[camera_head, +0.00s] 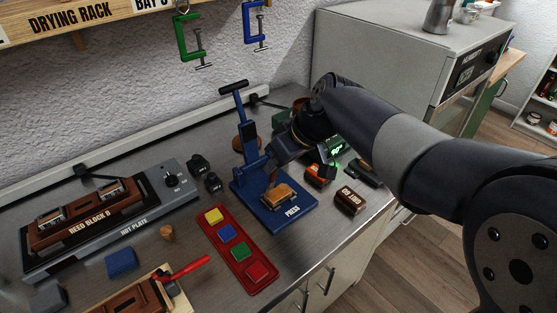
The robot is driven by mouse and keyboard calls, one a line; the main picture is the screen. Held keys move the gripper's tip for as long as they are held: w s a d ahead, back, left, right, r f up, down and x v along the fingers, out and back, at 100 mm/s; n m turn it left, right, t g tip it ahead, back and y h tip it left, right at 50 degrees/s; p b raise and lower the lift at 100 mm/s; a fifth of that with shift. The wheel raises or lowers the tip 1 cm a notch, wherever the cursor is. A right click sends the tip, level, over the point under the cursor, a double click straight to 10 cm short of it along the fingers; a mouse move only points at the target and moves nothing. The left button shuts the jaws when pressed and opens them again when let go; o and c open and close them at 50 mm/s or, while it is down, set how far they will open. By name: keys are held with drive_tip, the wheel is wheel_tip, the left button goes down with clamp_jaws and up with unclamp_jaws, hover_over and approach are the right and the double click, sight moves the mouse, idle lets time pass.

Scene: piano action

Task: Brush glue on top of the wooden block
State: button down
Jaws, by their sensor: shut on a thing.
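The wooden block (278,197), light brown, lies on the blue base of the press (292,220). My gripper (276,163) is above and slightly behind the block, pointing down. Its jaws are shut on a thin, dark tool that looks like a brush (271,181). The tool's lower end is at the block's rear left edge; I cannot tell whether it touches. The fingers are small and partly dark against the press. No glue can be made out on the block.
The press column (248,130) stands just left of my gripper. A red tray (237,249) with coloured squares lies front left, a dark brown block (350,200) to the right. The hot plate (130,225) is at left. Clamps (189,40) hang above.

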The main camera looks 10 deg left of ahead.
drive_tip(key=w+d, duration=0.3)
drive_tip(key=shift+w, duration=0.25)
idle(0.4)
drive_tip(key=shift+s+a, duration=1.5)
drive_tip(key=shift+s, duration=0.3)
drive_tip(key=shift+f, duration=0.1)
wheel_tip(320, 180, up, 7)
drive_tip(key=p, duration=0.5)
